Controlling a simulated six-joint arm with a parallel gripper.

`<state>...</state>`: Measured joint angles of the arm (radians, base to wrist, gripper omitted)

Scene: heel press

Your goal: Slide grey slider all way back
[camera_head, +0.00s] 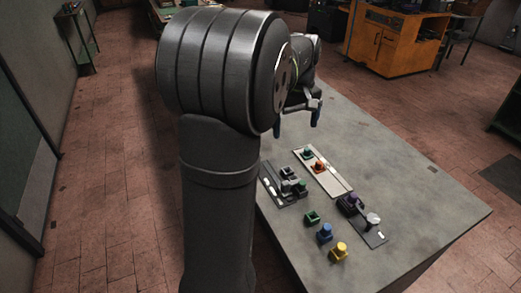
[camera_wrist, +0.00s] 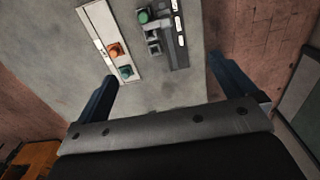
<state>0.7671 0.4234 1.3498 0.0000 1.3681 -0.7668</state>
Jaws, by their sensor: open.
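A grey slider (camera_head: 289,185), a small blocky piece, sits by the dark plate (camera_head: 268,182) near the table's left edge. It also shows in the wrist view (camera_wrist: 152,37), between a green piece (camera_wrist: 143,15) and a small grey block (camera_wrist: 154,48); at this size I cannot tell exactly which part is the sliding handle. The dark plate (camera_wrist: 179,45) has light marks along it. My gripper (camera_head: 297,119) has two blue fingers set wide apart, open and empty, above the table and beyond the plates. In the wrist view my gripper (camera_wrist: 162,70) points toward the plates, apart from the slider.
A pale plate (camera_head: 338,183) with an orange piece (camera_head: 319,167) and a teal piece (camera_head: 307,153) lies right of the dark plate. Green (camera_head: 312,217), blue (camera_head: 325,234) and yellow (camera_head: 339,252) pieces stand in front. A purple piece (camera_head: 352,199) stands right. The table's far part is clear.

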